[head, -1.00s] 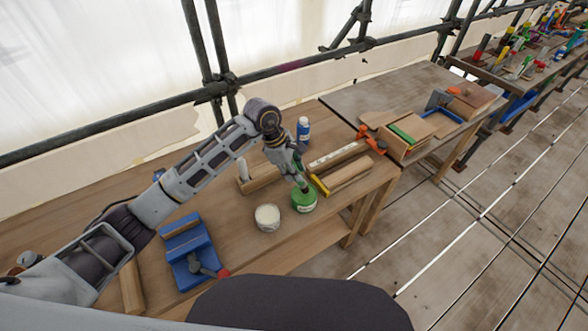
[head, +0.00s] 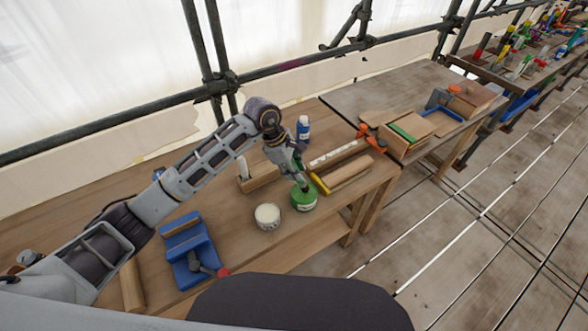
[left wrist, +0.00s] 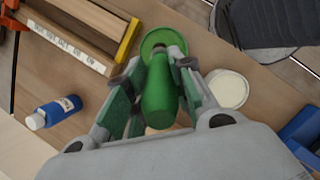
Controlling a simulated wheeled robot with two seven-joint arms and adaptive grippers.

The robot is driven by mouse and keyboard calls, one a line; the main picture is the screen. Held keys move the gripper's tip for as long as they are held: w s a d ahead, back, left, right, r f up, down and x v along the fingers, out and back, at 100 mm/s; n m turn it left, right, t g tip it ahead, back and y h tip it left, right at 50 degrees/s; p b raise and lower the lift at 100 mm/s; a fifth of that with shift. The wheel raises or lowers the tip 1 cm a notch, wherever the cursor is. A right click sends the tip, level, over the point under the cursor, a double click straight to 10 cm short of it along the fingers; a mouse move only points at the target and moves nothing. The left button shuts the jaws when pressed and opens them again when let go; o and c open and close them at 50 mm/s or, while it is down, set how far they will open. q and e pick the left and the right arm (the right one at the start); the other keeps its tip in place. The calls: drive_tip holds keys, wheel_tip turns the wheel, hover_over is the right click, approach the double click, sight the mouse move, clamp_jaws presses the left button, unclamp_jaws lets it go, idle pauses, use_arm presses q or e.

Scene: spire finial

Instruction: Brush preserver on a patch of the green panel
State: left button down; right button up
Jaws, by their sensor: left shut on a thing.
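My left gripper (head: 303,184) reaches down over a green tin (head: 304,200) with a pale label, near the front of the bench. In the left wrist view its fingers (left wrist: 160,88) are shut on a green handle (left wrist: 158,95), which looks like the brush's. The brush's lower end is hidden; the round green tin (left wrist: 152,38) lies right behind it, and I cannot tell whether they touch. A green-faced piece (head: 402,133), perhaps the green panel, lies on wood at the far right of the bench. My right gripper is not in view.
A white open pot (head: 267,217) stands just left of the green tin. A blue bottle (head: 303,130), wood pieces with a yellow end (head: 319,184) and orange clamps (head: 370,140) lie behind and right. A blue vise-like tool (head: 190,258) sits at the left.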

use_arm(q)
drive_tip(key=shift+f, duration=0.3)
idle(0.5)
drive_tip(key=shift+f+b, duration=0.2)
drive_tip(key=shift+b, duration=0.25)
idle(1.2)
drive_tip(key=shift+s+f+b, duration=0.15)
drive_tip(key=shift+f+b, duration=0.1)
drive_tip(key=shift+b, duration=0.1)
idle(1.7)
drive_tip(key=shift+r, duration=0.2)
drive_tip(key=shift+r+p, duration=0.3)
drive_tip(key=shift+r, duration=0.35)
drive_tip(key=shift+r+p, duration=0.9)
drive_tip(key=shift+r, duration=1.95)
drive_tip(key=shift+f, duration=0.1)
